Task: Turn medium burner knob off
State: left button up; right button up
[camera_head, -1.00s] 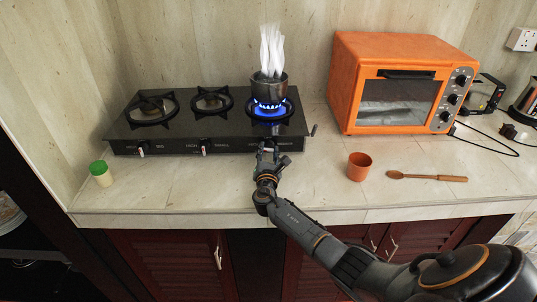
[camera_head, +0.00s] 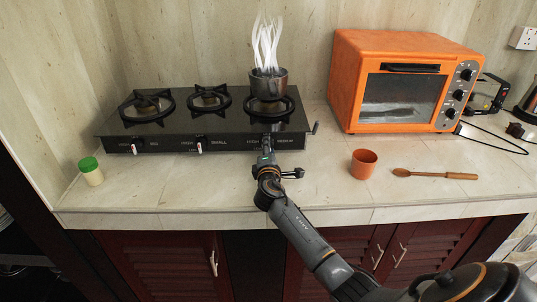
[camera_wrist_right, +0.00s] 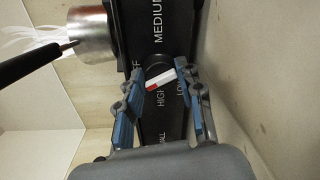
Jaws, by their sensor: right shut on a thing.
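The black three-burner stove (camera_head: 180,128) sits on the stone counter. My right gripper (camera_head: 267,148) is at the stove's front panel, below the right burner (camera_head: 286,106). The right wrist view shows the medium knob (camera_wrist_right: 159,80), with a white and red marker, between the fingers of my right gripper (camera_wrist_right: 160,76), beside the "MEDIUM" label. The gripper is shut on this knob. The knob's marker lies tilted across the panel. No flame shows under the steaming pot (camera_head: 268,84) on the right burner. My left gripper is out of view.
An orange oven (camera_head: 350,85) stands right of the stove. An orange cup (camera_head: 363,164) and a wooden spoon (camera_head: 435,175) lie on the counter to the right. A green-capped jar (camera_head: 91,171) stands at left. The front counter strip is mostly clear.

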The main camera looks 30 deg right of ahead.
jog(key=m+b, duration=0.2)
jog(key=m, duration=0.1)
jog(key=shift+m, duration=0.3)
jog(key=shift+m+b, duration=0.3)
jog(key=shift+m, duration=0.3)
jog(key=shift+r, duration=0.1)
jog(key=o, duration=1.1)
jog(key=shift+s+y, duration=0.1)
jog(key=shift+y, duration=0.2)
jog(key=shift+s+a, duration=0.15)
jog(key=shift+s, duration=0.05)
jog(key=v, duration=1.1)
jog(key=shift+s+a, duration=0.1)
jog(key=shift+s, duration=0.05)
jog(key=shift+f, duration=0.2)
